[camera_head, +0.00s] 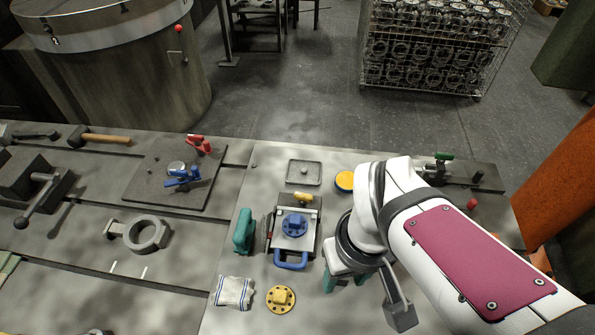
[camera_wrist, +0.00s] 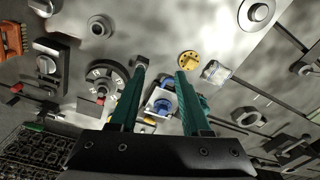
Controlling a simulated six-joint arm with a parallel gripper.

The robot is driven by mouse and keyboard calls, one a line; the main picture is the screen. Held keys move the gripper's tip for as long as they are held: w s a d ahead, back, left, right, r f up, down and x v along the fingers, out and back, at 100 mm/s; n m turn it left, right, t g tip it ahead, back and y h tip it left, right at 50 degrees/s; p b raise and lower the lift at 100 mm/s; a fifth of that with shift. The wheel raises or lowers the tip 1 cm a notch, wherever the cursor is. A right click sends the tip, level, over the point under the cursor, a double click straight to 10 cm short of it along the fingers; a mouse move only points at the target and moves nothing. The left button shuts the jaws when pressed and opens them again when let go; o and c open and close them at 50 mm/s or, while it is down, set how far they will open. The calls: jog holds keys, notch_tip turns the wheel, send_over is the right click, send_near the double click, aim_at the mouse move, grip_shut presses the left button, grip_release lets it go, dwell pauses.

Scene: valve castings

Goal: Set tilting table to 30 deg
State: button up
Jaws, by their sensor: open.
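The tilting table (camera_head: 281,244) appears to be the small metal plate with a blue handle (camera_head: 290,264) at its front and a yellow knob (camera_head: 303,197) at its back. A blue casting (camera_head: 294,225) sits on the plate. Its exact tilt cannot be read.
A teal block (camera_head: 243,231) stands left of the table. A yellow flange (camera_head: 281,299) and a rag (camera_head: 233,292) lie in front. A shallow tray (camera_head: 304,172) and a yellow disc (camera_head: 345,180) lie behind. A dark marked dial (camera_wrist: 104,84) shows in the wrist view.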

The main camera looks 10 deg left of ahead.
jog(key=w+a+f+n, duration=0.1)
jog(key=w+a+n, duration=0.35)
jog(key=n, duration=0.25)
jog(key=n+t, duration=0.2)
jog(key=n, duration=0.5)
send_near(287, 265)
jog(key=f, duration=0.2)
jog(key=w+f, duration=0.1)
jog(key=f, duration=0.4)
jog(key=shift+w+a+f, duration=0.15)
jog(key=shift+w+f, duration=0.2)
jog(key=shift+f, duration=0.05)
grip_shut()
